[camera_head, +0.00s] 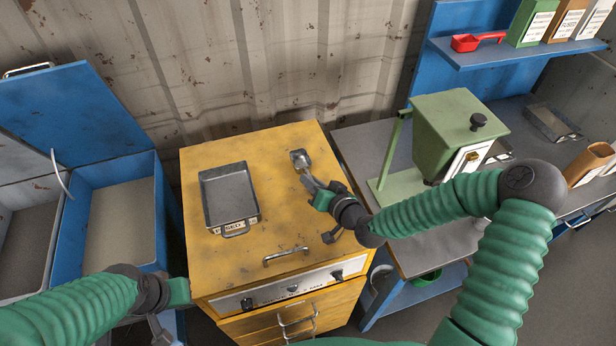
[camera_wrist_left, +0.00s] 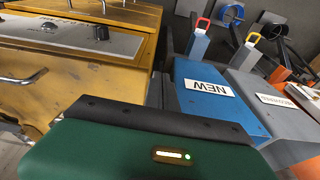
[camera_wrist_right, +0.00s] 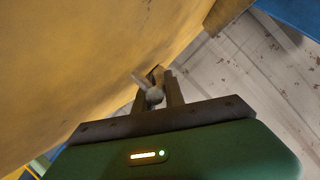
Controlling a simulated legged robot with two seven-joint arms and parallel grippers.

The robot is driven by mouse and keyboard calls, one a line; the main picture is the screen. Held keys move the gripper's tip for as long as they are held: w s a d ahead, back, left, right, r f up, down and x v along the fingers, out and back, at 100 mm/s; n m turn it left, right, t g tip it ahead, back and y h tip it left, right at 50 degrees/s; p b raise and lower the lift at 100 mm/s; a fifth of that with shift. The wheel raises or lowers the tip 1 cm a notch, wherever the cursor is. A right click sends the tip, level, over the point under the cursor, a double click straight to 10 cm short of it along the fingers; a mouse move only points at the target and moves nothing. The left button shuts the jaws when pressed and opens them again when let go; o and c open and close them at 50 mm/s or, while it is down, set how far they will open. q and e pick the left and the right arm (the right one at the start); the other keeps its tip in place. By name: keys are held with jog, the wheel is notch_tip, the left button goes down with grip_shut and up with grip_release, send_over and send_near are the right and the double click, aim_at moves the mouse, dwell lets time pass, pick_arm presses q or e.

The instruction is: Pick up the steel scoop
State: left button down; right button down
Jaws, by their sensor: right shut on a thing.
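The steel scoop (camera_head: 300,158) is on or just above the yellow cabinet top, near its back right edge, with its bowl toward the back wall. My right gripper (camera_head: 318,187) is shut on the scoop's handle end. In the right wrist view a rounded grey part of the scoop (camera_wrist_right: 154,95) shows between the fingers (camera_wrist_right: 158,92), close to the yellow surface. I cannot tell whether the scoop is clear of the surface.
A metal tray (camera_head: 229,196) lies on the yellow cabinet (camera_head: 262,150), left of the scoop. A green hopper (camera_head: 445,135) stands on the bench at right. A blue bin (camera_head: 118,215) with a raised lid is at left. A red scoop (camera_head: 476,41) lies on the blue shelf.

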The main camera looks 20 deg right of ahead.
jog(key=shift+r, duration=0.1)
jog(key=shift+r, duration=0.25)
notch_tip(320, 180, up, 2)
jog(key=shift+r, duration=0.2)
jog(key=s, duration=0.1)
jog(key=s+a, duration=0.1)
jog(key=s, duration=0.2)
jog(key=shift+s+a+r, duration=0.15)
jog(key=shift+s+r, duration=0.15)
jog(key=shift+r, duration=0.1)
jog(key=shift+s+a+r+p, duration=0.15)
jog(key=shift+s+r+p, duration=0.4)
jog(key=shift+p, duration=0.25)
jog(key=s+p, duration=0.1)
jog(key=p, duration=0.2)
jog(key=s+p, duration=0.2)
jog(key=p, duration=0.2)
jog(key=shift+a+r, duration=0.15)
jog(key=shift+a, duration=0.25)
jog(key=s+p, duration=0.2)
jog(key=p, duration=0.1)
jog(key=s+a+p, duration=0.1)
jog(key=s+p, duration=0.2)
jog(key=shift+s+a, duration=0.2)
jog(key=shift+s, duration=0.1)
jog(key=shift+s+a+p, duration=0.15)
jog(key=shift+s+p, duration=0.2)
jog(key=shift+s, duration=0.3)
